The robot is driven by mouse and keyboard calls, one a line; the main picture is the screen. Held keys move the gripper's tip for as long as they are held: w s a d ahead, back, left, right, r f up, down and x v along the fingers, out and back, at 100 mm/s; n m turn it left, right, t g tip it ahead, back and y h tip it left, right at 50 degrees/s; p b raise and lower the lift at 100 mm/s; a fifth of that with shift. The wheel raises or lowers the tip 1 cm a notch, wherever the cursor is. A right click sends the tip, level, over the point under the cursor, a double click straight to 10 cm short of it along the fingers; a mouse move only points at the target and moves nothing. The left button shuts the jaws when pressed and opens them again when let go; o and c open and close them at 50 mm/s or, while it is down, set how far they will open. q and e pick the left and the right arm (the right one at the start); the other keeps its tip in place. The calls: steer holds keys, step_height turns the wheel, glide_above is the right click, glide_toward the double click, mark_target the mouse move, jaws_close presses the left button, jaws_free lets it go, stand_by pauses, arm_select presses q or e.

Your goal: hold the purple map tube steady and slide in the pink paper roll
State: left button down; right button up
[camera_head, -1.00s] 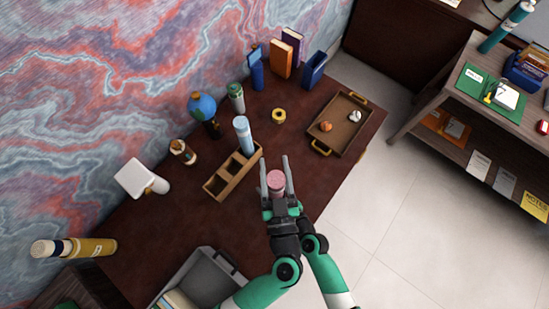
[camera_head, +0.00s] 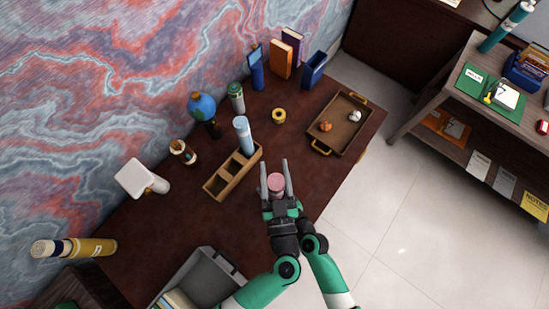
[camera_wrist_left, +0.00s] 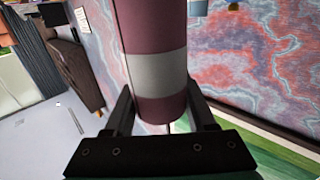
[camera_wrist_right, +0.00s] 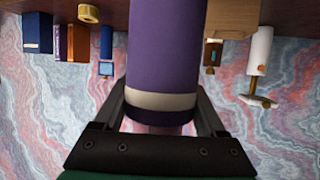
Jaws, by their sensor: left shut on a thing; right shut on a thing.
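The pink paper roll (camera_head: 276,185) shows end-on in the head view, between the two upright fingers of my left gripper (camera_head: 276,172). In the left wrist view the roll (camera_wrist_left: 155,25), dusky pink with a grey band, sits between the fingers, which are shut on it. In the right wrist view the purple map tube (camera_wrist_right: 165,45), with a cream band near one end, is held in my right gripper (camera_wrist_right: 163,95). The tube and right gripper are largely hidden in the head view. How the roll and tube line up, or whether they touch, I cannot tell.
A wooden compartment holder (camera_head: 232,174) with a light blue tube (camera_head: 243,133) stands left of my grippers. A tray (camera_head: 343,124) with handles lies at the upper right. A grey bin (camera_head: 205,278) is at the front. Bare desk lies between.

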arm_select(q)
steer(key=shift+f, duration=0.95)
steer(key=shift+c, duration=0.7)
jaws_free()
steer(key=s+d, duration=0.1)
steer(key=s, duration=1.1)
steer(key=shift+d, duration=0.35)
